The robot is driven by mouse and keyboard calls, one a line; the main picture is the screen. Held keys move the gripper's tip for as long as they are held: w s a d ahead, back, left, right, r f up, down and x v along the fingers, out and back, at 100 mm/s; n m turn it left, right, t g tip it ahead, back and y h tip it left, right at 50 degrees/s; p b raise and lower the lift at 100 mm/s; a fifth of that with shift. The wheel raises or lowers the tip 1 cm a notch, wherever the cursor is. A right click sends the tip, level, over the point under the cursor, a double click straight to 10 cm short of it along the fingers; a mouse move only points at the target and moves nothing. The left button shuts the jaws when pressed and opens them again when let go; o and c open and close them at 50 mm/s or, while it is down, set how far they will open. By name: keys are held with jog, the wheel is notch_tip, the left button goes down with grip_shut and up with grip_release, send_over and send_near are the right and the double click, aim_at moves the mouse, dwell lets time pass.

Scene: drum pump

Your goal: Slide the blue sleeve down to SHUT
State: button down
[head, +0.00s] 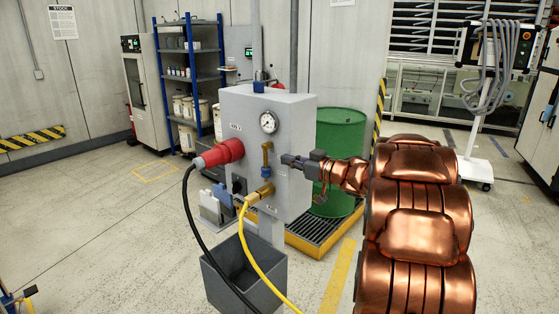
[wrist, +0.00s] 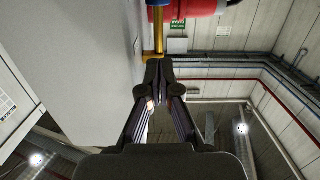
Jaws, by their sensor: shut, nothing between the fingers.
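A small blue sleeve (head: 265,172) sits low on an upright brass rod (head: 266,152) on the front of the grey box. In the wrist view the blue sleeve (wrist: 158,3) is cut by the top edge, with the brass rod (wrist: 158,36) running from it towards my fingertips. My gripper (head: 285,159) is shut and empty, just right of the rod and a little above the sleeve in the head view. In the wrist view its fingertips (wrist: 158,64) overlap the rod's end; I cannot tell whether they touch it. No SHUT marking is readable.
The grey box (head: 236,106) carries a gauge (head: 269,123), a red plug (head: 222,152) with a black cable, and a brass fitting (head: 260,194) with a yellow hose (head: 248,238). A grey bin (head: 222,289) stands below. A green drum (head: 342,135) stands behind my arm.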

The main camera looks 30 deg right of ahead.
jog(key=shift+b+v, duration=0.3)
jog(key=shift+v, duration=2.1)
jog(key=shift+w+r, duration=0.1)
